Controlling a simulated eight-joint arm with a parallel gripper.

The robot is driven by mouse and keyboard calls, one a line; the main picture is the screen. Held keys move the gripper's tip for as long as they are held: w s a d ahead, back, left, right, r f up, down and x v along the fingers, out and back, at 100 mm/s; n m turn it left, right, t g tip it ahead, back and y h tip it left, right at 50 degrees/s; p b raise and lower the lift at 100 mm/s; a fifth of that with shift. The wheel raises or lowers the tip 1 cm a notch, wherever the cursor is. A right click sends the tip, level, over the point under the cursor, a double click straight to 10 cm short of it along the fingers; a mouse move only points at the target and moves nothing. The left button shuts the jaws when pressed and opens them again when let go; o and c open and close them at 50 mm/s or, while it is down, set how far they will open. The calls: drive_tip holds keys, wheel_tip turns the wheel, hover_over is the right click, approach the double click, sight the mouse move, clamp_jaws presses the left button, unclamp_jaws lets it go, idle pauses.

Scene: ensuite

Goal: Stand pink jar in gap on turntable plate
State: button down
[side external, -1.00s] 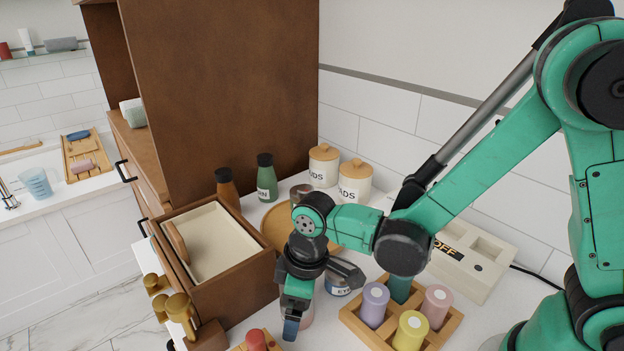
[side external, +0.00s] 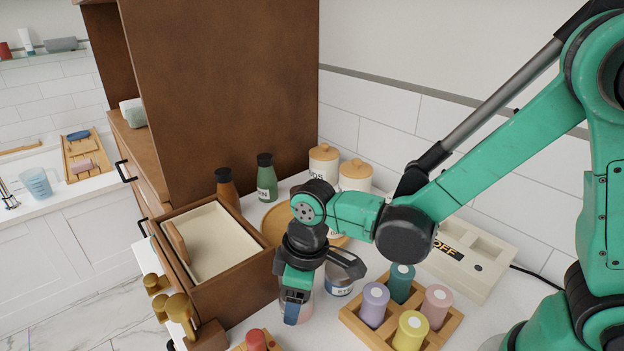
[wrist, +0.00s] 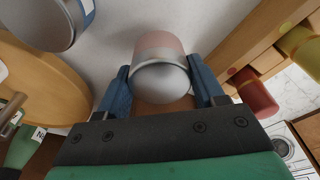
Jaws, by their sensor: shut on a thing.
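The pink jar (wrist: 160,47) has a silver lid and is between the two blue fingertips in the wrist view. My gripper (wrist: 162,88) is shut on it. In the side view my gripper (side external: 296,312) hangs fingers down at the front of the counter, and part of the pink jar (side external: 306,309) shows behind a finger. Whether the jar's base touches the counter is hard to tell. The round wooden turntable plate (side external: 272,222) lies behind my gripper, partly hidden by my arm. Its edge (wrist: 60,75) fills the left of the wrist view. The gap on it is not clearly visible.
A jar with an "EYE" label (side external: 339,280) stands close beside my gripper. A wooden rack (side external: 368,332) of coloured bottles is to the right. An open drawer (side external: 225,270) is to the left. A green bottle (side external: 266,180) and an amber bottle (side external: 226,187) stand behind.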

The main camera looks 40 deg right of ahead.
wheel_tip(320, 180, up, 18)
drive_tip(key=w+d+r+m+h, duration=0.1)
drive_tip(key=w+d+r+m, duration=0.2)
drive_tip(key=w+m, duration=0.55)
drive_tip(key=w+d+m+h, duration=0.1)
drive_tip(key=w+d+m, duration=0.35)
drive_tip(key=m, duration=0.45)
drive_tip(key=f, duration=2)
drive_tip(key=shift+w, duration=0.25)
drive_tip(key=shift+c, duration=0.5)
unclamp_jaws()
drive_tip(key=shift+f, duration=0.1)
